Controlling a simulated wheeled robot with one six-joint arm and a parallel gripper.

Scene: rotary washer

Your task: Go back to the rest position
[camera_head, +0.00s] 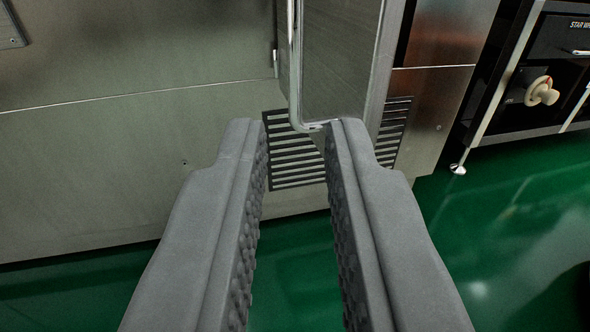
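My gripper (291,128) shows from the bottom of the view, with two grey padded fingers set apart and nothing between them. Their tips are in front of a steel door (342,60) with a long vertical metal handle (294,70). The handle's lower bend shows between and just above the fingertips. I cannot tell whether a fingertip touches it. The door stands out from the steel machine front (120,150).
Vent slots (290,165) are low on the machine front, partly hidden by my fingers. At the upper right stands a black unit with a pale knob (541,92) on metal legs.

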